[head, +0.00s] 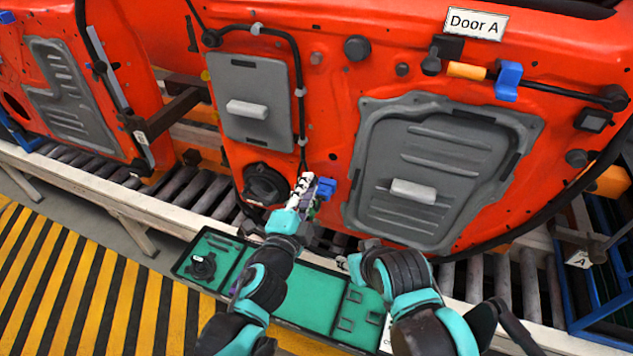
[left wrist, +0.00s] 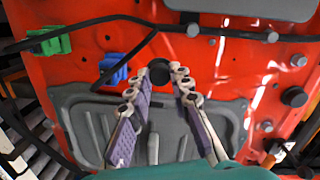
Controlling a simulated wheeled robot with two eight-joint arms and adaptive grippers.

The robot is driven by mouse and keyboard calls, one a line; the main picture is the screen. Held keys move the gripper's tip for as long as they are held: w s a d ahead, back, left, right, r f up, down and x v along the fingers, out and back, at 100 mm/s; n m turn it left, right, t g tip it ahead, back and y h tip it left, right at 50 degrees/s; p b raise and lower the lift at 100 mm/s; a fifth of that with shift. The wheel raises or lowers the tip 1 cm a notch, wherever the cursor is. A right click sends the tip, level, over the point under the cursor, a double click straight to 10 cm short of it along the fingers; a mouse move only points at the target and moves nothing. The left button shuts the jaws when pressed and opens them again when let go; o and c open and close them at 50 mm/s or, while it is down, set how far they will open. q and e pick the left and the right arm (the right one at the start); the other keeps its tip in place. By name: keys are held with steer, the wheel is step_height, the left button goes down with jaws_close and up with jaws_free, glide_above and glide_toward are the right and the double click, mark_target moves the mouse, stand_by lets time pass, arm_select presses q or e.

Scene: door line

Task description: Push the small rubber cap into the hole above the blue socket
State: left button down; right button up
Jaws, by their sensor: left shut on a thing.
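My left gripper (head: 303,185) is in front of the lower part of the red door, just left of the blue socket (head: 325,188). In the left wrist view its two fingers (left wrist: 161,72) are closed on a small black round rubber cap (left wrist: 160,73), held between the fingertips. The blue socket also shows in the left wrist view (left wrist: 113,68), left of the fingers. A small dark hole (head: 333,157) shows above the socket in the head view. The cap is apart from that hole. My right arm is low in the head view; its fingers are not clear.
A green tray (head: 312,300) lies below the door, with a black round part (head: 203,267) at its left. Grey panels (head: 440,165) and a black cable are on the door. A roller conveyor (head: 500,275) runs beneath. A green connector (left wrist: 48,40) shows in the left wrist view.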

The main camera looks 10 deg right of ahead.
mark_target(333, 157)
arm_select(q)
steer(key=shift+m+h, duration=0.4)
steer(key=shift+h, duration=0.3)
steer(key=shift+w+d+r, duration=0.2)
steer(key=shift+w+d, duration=0.3)
steer(key=shift+d, duration=0.35)
steer(key=shift+w+d+r, duration=0.2)
steer(key=shift+w+d, duration=0.35)
steer(key=shift+d, duration=0.3)
steer(key=shift+w+d+r, duration=0.2)
steer(key=shift+w+d, duration=0.3)
steer(key=shift+d, duration=0.35)
steer(key=shift+b, duration=0.65)
steer(key=shift+x, duration=0.95)
stand_by(0.6)
stand_by(0.3)
steer(key=c, duration=1.3)
jaws_free()
